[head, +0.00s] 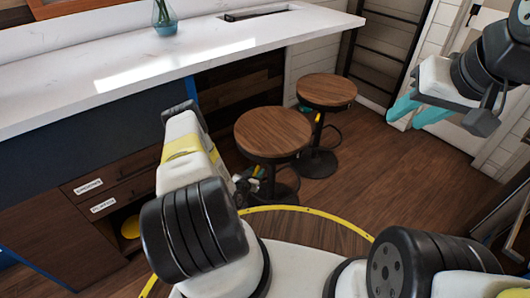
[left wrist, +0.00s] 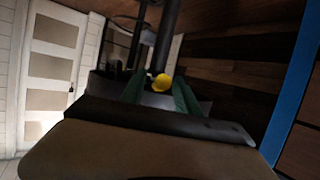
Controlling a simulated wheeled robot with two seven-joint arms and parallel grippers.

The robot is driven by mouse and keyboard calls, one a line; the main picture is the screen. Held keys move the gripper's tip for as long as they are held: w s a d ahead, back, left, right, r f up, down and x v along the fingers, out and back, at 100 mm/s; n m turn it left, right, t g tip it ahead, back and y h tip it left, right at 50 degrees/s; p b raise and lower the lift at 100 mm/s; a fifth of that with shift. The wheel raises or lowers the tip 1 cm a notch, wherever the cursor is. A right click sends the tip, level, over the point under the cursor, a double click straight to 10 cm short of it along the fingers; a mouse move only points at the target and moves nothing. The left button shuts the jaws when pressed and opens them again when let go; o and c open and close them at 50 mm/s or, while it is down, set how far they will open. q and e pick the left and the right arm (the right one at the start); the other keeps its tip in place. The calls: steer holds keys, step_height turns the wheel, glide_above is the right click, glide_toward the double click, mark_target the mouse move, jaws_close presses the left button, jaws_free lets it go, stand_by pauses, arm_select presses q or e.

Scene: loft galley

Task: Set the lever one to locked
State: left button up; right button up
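A small yellow round knob (left wrist: 161,82), which may be the end of the lever, shows in the left wrist view beside a dark post (left wrist: 167,38). My left gripper (left wrist: 158,95) has its two green fingers apart, one on either side of the knob in the picture; I cannot tell whether they touch it. In the head view my left gripper (head: 252,181) is low beside the near stool (head: 272,132), partly hidden by my arm. I cannot read the lever's setting. My right gripper (head: 416,110) is raised at the right with its teal fingers apart and empty.
A far stool (head: 326,91) stands behind the near one. A white counter (head: 120,62) with a glass vase (head: 164,18) runs along the left, above drawers (head: 112,190). A dark rack (head: 388,45) stands at the back. Wooden floor (head: 400,178) is clear at the right.

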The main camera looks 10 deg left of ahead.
arm_select(q)
steer(key=v, duration=0.7)
steer(key=shift+s, duration=0.35)
steer(key=shift+r, duration=0.1)
steer(key=w+a+r+m+g, duration=0.1)
steer(key=w+a+r, duration=0.1)
steer(key=w+r, duration=0.45)
steer(key=w+a+r+m+g, duration=0.1)
steer(key=w+r, duration=0.2)
steer(key=r, duration=0.6)
step_height(320, 180, up, 21)
steer(key=s+d+g+y, duration=0.1)
steer(key=s+d+g, duration=0.1)
steer(key=s+d+r+n+g, duration=0.2)
steer(key=s+d+r, duration=0.3)
steer(key=s+r, duration=0.8)
steer(key=s+d+r, duration=0.3)
steer(key=s, duration=0.6)
steer(key=s+d+r+g+h, duration=0.1)
steer(key=s+d+r, duration=0.2)
steer(key=s, duration=0.5)
steer(key=shift+s+d+r+h, duration=0.3)
steer(key=shift+s+d, duration=0.1)
